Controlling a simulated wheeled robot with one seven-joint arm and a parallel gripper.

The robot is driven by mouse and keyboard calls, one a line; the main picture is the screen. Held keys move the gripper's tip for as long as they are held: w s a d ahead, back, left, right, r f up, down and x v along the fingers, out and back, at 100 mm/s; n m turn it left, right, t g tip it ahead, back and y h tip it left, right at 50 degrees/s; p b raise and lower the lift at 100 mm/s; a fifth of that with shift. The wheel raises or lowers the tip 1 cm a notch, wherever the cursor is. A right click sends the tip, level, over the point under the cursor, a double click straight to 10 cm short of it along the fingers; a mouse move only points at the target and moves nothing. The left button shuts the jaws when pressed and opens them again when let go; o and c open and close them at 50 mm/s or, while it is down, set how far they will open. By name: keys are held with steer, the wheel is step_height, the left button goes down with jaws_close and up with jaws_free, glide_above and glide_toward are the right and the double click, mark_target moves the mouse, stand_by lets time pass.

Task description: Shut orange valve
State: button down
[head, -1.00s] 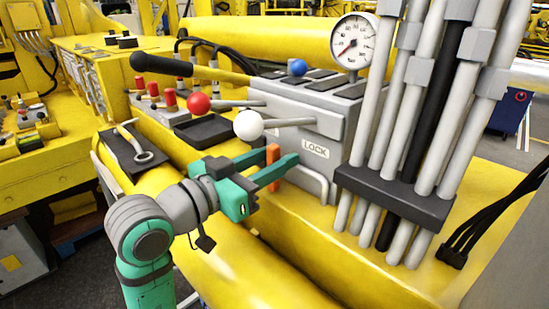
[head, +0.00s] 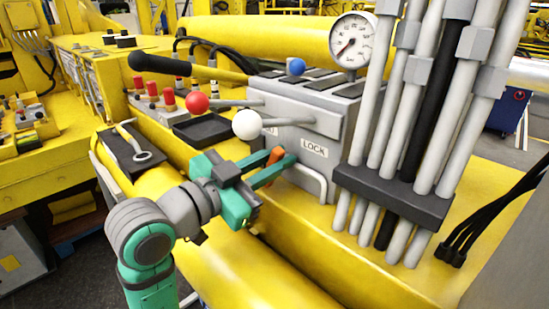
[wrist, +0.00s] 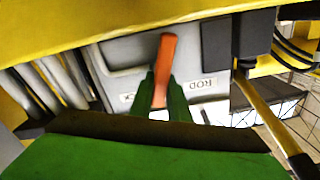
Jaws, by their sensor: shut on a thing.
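The orange valve (head: 275,156) is a small flat handle on the front of the grey control block (head: 318,133), left of the LOCK label (head: 314,149). My gripper (head: 277,165) reaches it from the lower left and is shut on the handle. In the head view the handle leans, its top towards the right, and its lower part is hidden behind a finger. The wrist view shows the orange handle (wrist: 165,65) between my two green fingers (wrist: 160,95), standing near upright there, with a ROD label to its right.
A white-ball lever (head: 247,125) and a red-ball lever (head: 196,103) stick out just above my gripper. A bent grey handle (head: 313,183) and upright grey pipes (head: 395,120) stand to the right. Yellow beams lie below. A pressure gauge (head: 354,41) sits behind.

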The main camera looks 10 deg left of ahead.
steer(key=m, duration=0.3)
steer(key=shift+s+d+f+m, duration=0.2)
steer(key=shift+d+m, duration=0.1)
steer(key=shift+m, duration=0.1)
steer(key=m, duration=0.3)
steer(key=shift+s+d+f+m, duration=0.15)
steer(key=shift+f+m, duration=0.1)
steer(key=shift+m, duration=0.05)
steer(key=m, duration=0.3)
steer(key=f+m, duration=0.1)
steer(key=m, duration=0.2)
steer(key=shift+s+d+f+m, duration=0.1)
steer(key=shift+d+m, duration=0.05)
steer(key=shift+m, duration=0.15)
steer(key=c, duration=1.7)
jaws_free()
steer(key=v, duration=1)
steer(key=shift+s+a, duration=0.25)
steer(key=shift+s, duration=0.05)
